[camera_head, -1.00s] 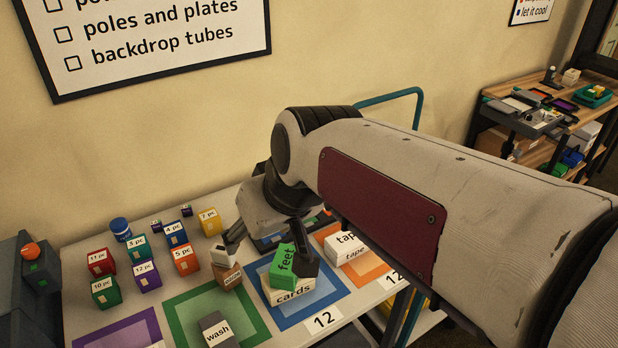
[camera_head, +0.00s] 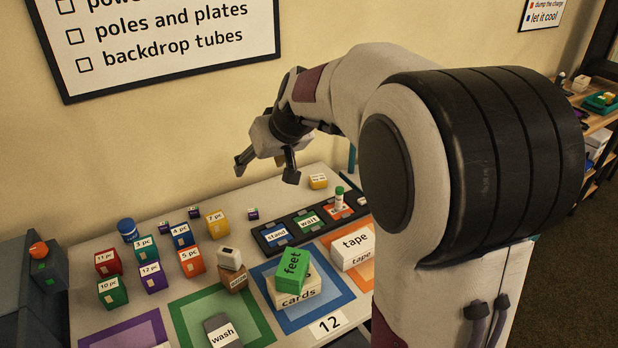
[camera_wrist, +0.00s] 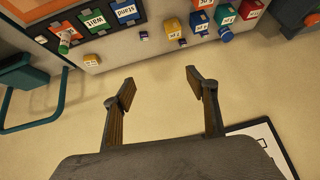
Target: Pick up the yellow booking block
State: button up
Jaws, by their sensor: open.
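Two yellow blocks are in view, and I cannot tell for sure which is the booking block. One, marked "7 pc" (camera_head: 216,225), stands at the back right of the coloured block group; the wrist view shows it too (camera_wrist: 171,28). The other yellow block (camera_head: 318,182) stands alone near the table's back edge, its label too small to read; it also shows in the wrist view (camera_wrist: 91,60). My gripper (camera_head: 266,169) is open and empty, raised above the table's back part. Its spread fingers (camera_wrist: 160,84) have only bare wall or surface between them.
Red, green, purple, teal, blue and orange blocks crowd around a blue-capped container (camera_head: 128,231). A dark tray (camera_head: 268,250) holds labelled tiles and a green-capped bottle (camera_head: 339,198). A green "feet" box (camera_head: 292,268) rests on the "cards" box (camera_head: 294,297). A wall stands behind.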

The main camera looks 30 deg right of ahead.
jog(key=w+d+f, duration=0.5)
jog(key=w+d, duration=0.2)
jog(key=w, duration=0.1)
jog(key=m+t+h, duration=0.1)
jog(key=m+h, duration=0.1)
jog(key=h, duration=0.1)
send_near(318, 177)
jog(key=shift+x, duration=1.15)
jog(key=shift+w, duration=0.1)
jog(key=shift+x, duration=1.25)
jog(key=shift+x, duration=2.6)
jog(key=shift+f, duration=0.1)
